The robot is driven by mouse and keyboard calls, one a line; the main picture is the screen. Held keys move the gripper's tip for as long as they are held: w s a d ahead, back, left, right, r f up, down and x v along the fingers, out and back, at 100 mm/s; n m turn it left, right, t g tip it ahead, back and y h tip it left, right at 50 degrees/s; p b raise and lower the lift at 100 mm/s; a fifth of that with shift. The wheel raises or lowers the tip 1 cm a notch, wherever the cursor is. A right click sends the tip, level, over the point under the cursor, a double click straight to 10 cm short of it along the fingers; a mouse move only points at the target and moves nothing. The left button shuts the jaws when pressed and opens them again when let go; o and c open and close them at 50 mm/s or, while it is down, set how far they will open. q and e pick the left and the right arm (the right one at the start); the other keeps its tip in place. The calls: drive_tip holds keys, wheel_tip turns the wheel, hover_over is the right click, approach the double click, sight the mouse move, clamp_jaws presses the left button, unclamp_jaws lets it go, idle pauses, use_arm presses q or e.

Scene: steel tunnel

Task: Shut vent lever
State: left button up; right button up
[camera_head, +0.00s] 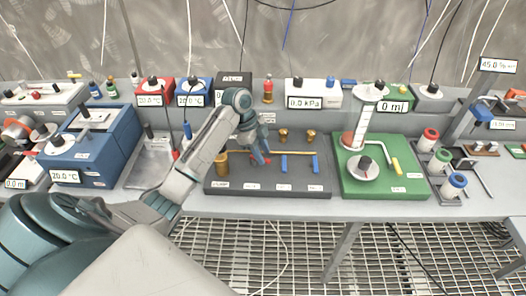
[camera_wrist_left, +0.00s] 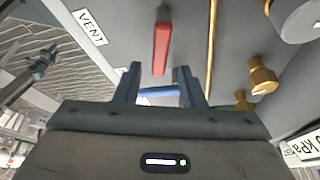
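The red lever (camera_wrist_left: 161,48) is beside the VENT label (camera_wrist_left: 88,27) on the dark board (camera_head: 232,183). In the wrist view it runs roughly alongside the thin brass pipe (camera_wrist_left: 211,45). In the head view only bits of red show around my left fingers. My left gripper (camera_head: 262,157) points down over the board; its blue fingers (camera_wrist_left: 158,88) are apart, with the red lever just beyond the gap between them. I cannot tell whether they touch it. A blue bar (camera_wrist_left: 158,92) shows between the fingers. My right gripper is not in view.
Two blue levers (camera_head: 284,163) (camera_head: 315,163) stand right of my left gripper, below the brass pipe. A brass cylinder (camera_head: 221,163) stands left. A green board (camera_head: 385,185) lies to the right, and a blue box (camera_head: 93,150) stands far left.

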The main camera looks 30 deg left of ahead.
use_arm(q)
drive_tip(key=shift+d+f, duration=0.15)
drive_tip(key=shift+f, duration=0.2)
drive_tip(key=shift+c, duration=0.5)
clamp_jaws()
drive_tip(key=n+p, duration=0.2)
drive_tip(key=p, duration=0.1)
drive_tip(key=shift+w+r+t, duration=0.25)
drive_tip(key=shift+r+t, duration=0.05)
drive_tip(key=shift+t, duration=0.1)
drive_tip(key=shift+w+a+f+n+t+p, duration=0.2)
drive_tip(key=shift+w+f+n+t+p, duration=0.1)
drive_tip(key=shift+n+p, duration=0.45)
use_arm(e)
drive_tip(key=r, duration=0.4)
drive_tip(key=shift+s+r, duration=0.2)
use_arm(q)
drive_tip(key=shift+o, duration=0.5)
unclamp_jaws()
drive_tip(key=shift+y, duration=0.3)
